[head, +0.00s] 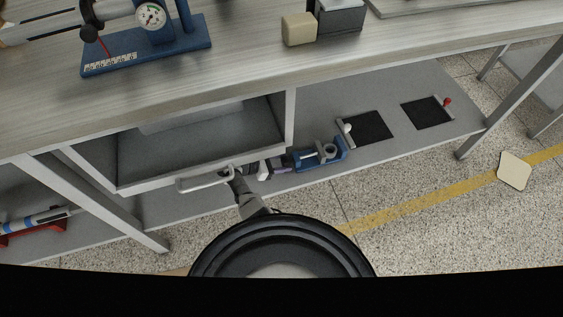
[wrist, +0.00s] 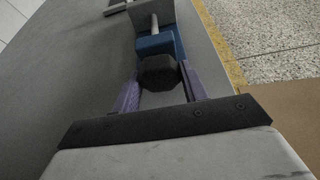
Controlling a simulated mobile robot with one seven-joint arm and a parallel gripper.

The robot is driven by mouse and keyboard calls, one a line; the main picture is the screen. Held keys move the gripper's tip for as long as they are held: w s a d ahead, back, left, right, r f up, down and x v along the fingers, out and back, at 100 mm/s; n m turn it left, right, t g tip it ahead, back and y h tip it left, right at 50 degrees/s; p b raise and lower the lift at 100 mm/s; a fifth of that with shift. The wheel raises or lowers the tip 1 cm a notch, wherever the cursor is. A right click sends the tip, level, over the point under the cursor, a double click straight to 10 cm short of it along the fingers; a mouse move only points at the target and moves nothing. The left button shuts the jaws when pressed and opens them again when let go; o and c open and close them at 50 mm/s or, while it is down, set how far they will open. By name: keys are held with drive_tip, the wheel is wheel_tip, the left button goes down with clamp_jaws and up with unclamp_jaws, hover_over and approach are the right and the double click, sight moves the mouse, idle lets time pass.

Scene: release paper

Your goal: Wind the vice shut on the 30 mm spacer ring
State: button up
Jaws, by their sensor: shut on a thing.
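The blue vice (head: 340,158) sits on the lower shelf; its blue body also shows in the wrist view (wrist: 155,46). A grey ring, apparently the spacer ring (head: 329,151), is at the vice's right end; I cannot tell whether a jaw touches it. In the wrist view a dark faceted knob (wrist: 158,72) is at the vice's near end, in line with a pale screw rod (wrist: 154,23). My gripper (head: 284,163) reaches the vice from the left. Its purple fingers (wrist: 160,83) are shut on the knob, one on each side.
An open drawer (head: 205,150) with a bar handle (head: 205,182) hangs close above and left of my gripper. Two black pads (head: 367,127) lie on the shelf to the right, with free shelf between. The shelf's front edge runs close beside the vice.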

drive_tip(key=shift+s+m+t+p, duration=0.1)
drive_tip(key=shift+m+t+p, duration=0.3)
drive_tip(key=shift+m+t, duration=0.4)
drive_tip(key=shift+m+t+y, duration=0.3)
drive_tip(key=shift+m+t, duration=0.4)
drive_tip(key=shift+m, duration=0.5)
drive_tip(key=o, duration=1)
drive_tip(key=shift+c, duration=0.2)
drive_tip(key=p+v, duration=0.1)
drive_tip(key=v, duration=1.2)
drive_tip(key=shift+s+a, duration=0.2)
drive_tip(key=shift+a, duration=0.15)
drive_tip(key=shift+r, duration=0.1)
